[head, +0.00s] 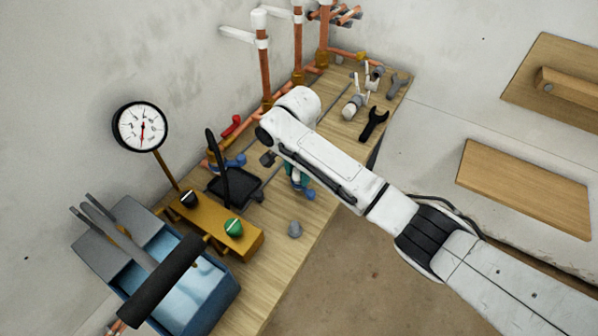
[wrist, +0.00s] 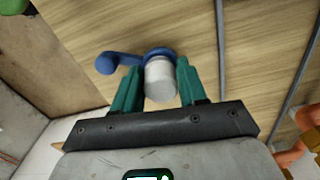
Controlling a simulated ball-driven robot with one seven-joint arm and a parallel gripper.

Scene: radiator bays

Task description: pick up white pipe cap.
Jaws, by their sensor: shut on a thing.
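The white pipe cap (wrist: 160,84) shows in the wrist view as a short pale cylinder between the teal fingers of my gripper (wrist: 158,66). My gripper is shut on it, one finger on each side. A blue valve-like part with a lever (wrist: 118,63) lies just beyond the cap; whether they touch cannot be told. In the head view my gripper (head: 297,176) is low over the wooden bench (head: 275,270), largely hidden by my arm. The blue part (head: 308,194) shows beside it. The cap is not clear there.
A black tray (head: 225,195), a yellow-brown block with a green knob (head: 234,228) and a blue toolbox (head: 205,310) stand left. A small grey piece (head: 295,229) lies in front. A black wrench (head: 373,124) and copper pipes (head: 298,50) are farther back.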

